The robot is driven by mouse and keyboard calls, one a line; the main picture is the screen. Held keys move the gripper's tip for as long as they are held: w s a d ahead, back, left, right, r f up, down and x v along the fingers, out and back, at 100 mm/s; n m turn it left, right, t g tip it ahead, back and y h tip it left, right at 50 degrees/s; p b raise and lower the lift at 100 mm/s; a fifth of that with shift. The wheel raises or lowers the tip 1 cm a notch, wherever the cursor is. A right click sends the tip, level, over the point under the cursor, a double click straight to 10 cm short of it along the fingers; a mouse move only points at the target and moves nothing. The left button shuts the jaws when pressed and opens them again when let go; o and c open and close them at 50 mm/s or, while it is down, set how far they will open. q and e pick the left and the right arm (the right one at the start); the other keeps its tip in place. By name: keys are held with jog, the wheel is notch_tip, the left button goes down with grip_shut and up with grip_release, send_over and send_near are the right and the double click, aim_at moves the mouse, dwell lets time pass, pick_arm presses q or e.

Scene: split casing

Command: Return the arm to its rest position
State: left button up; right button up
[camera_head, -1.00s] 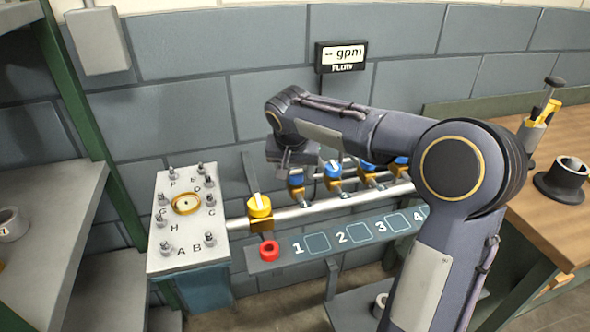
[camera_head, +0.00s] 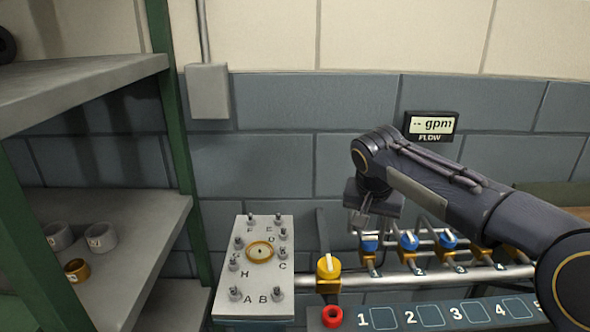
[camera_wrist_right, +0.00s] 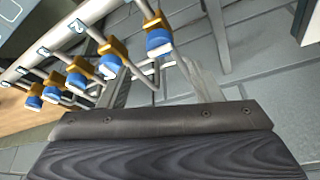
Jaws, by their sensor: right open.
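My right arm comes in from the right in the head view, and its gripper (camera_head: 362,218) hangs over the pipe row, pointing down. The gripper is open, with nothing seen between its fingers. In the right wrist view, the blue-and-brass valves (camera_wrist_right: 160,42) run along the pipe beyond the gripper body, and the gap between the fingers is hard to make out. My left gripper does not show.
A casing plate with lettered studs and a brass ring (camera_head: 240,285) stands left of the yellow valve (camera_head: 328,266). Shelves (camera_head: 120,250) with several collars stand left. A flow display (camera_head: 431,125) hangs on the wall.

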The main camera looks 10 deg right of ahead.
jog(key=s+a+f+n+t+y+p, duration=0.1)
jog(key=s+a+f+n+y+p, duration=0.1)
jog(key=s, duration=1.1)
jog(key=s+a+f+n+t+y+p, duration=0.1)
jog(key=s+a+f+n+y+p, duration=0.1)
jog(key=s+a, duration=0.5)
jog(key=s+n+y+p, duration=0.1)
jog(key=s+y+p, duration=0.1)
jog(key=s, duration=0.4)
jog(key=shift+a+n+y, duration=0.15)
jog(key=shift+n+y, duration=0.15)
jog(key=shift+s+a+f, duration=0.1)
jog(key=shift+s+f, duration=0.1)
jog(key=shift+c, duration=0.3)
